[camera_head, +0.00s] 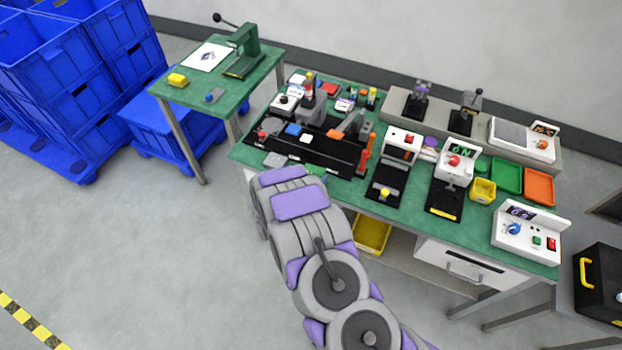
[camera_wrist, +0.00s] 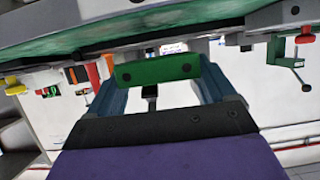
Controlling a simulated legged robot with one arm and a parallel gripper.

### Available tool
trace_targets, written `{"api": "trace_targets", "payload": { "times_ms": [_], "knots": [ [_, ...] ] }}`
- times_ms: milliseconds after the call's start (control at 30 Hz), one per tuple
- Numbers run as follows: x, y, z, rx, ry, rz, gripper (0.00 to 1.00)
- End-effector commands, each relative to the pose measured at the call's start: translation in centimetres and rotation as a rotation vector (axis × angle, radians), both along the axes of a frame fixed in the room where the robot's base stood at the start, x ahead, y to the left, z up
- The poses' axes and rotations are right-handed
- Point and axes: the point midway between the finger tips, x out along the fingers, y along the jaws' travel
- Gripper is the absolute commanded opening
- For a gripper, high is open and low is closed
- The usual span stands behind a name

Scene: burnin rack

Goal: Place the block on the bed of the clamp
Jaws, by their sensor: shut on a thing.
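The block (camera_wrist: 153,73) is green with dark holes, held between the blue fingers of my gripper (camera_wrist: 153,75) in the wrist view. Two lever-type devices, one (camera_head: 417,103) and another (camera_head: 467,115), stand at the back. I cannot tell for sure which is the clamp.
The green bench (camera_head: 385,222) is crowded with test boxes and small parts. Green (camera_head: 507,177) and orange (camera_head: 539,187) trays lie right. A side table (camera_head: 222,107) holds a green press (camera_head: 246,50). Blue crates (camera_head: 75,75) stand left. The floor in front is clear.

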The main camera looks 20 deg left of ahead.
Motion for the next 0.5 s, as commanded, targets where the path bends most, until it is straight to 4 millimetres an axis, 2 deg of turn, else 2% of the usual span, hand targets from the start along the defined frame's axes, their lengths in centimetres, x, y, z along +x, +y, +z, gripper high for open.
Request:
{"api": "trace_targets", "payload": {
  "times_ms": [67,200,267,500],
  "knots": [
    [1.1,0.2,-0.1,0.001,-0.002,-0.002,0.52],
    [1.0,0.1,-2.5,-0.001,-0.002,-0.001,0.52],
    [0.9,0.1,-3.1,-0.001,-0.003,-0.001,0.52],
    [0.9,0.2,-3.1,0.001,-0.003,0.000,0.52]
  ]
}}
